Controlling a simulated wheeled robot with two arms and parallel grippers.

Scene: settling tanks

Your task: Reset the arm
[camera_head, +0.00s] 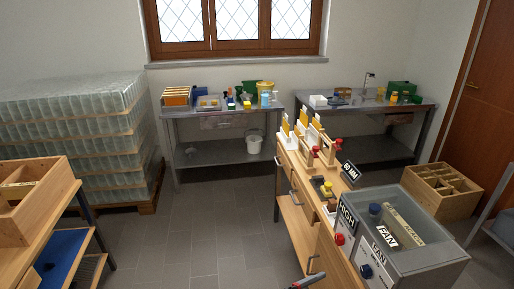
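My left gripper and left arm are not in view. I cannot see two fingertips, and nothing held shows there.
A wooden cabinet (284,206) carries wooden holders and a grey machine (430,240) labelled FAN. A wooden table (60,231) with a wooden box (38,203) stands at left. Stacked glass jars (70,120) and metal tables (222,158) stand behind. The tiled floor (190,235) between is clear.

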